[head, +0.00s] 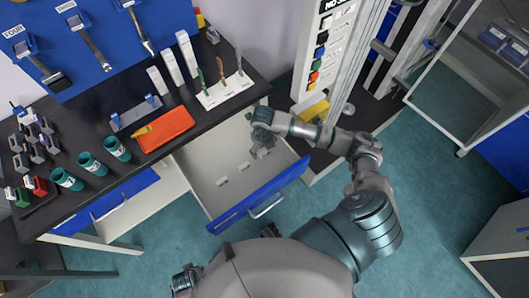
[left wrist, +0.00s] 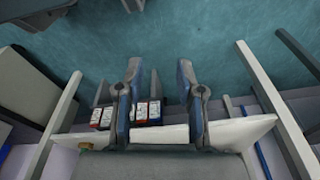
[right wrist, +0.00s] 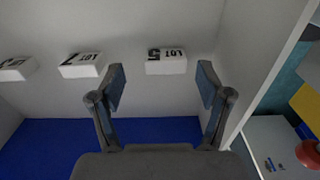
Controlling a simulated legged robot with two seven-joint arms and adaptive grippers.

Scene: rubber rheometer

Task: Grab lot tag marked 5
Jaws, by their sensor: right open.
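The lot tag marked 5 (right wrist: 166,62) is a small white block with black print. It shows upside down in the right wrist view, on the pale floor of an open drawer (head: 209,196).
Lot tag 7 (right wrist: 80,66) lies left of tag 5, and another tag (right wrist: 15,68) is cut off by the edge. The drawer's blue front (head: 262,195) and side walls bound the space.

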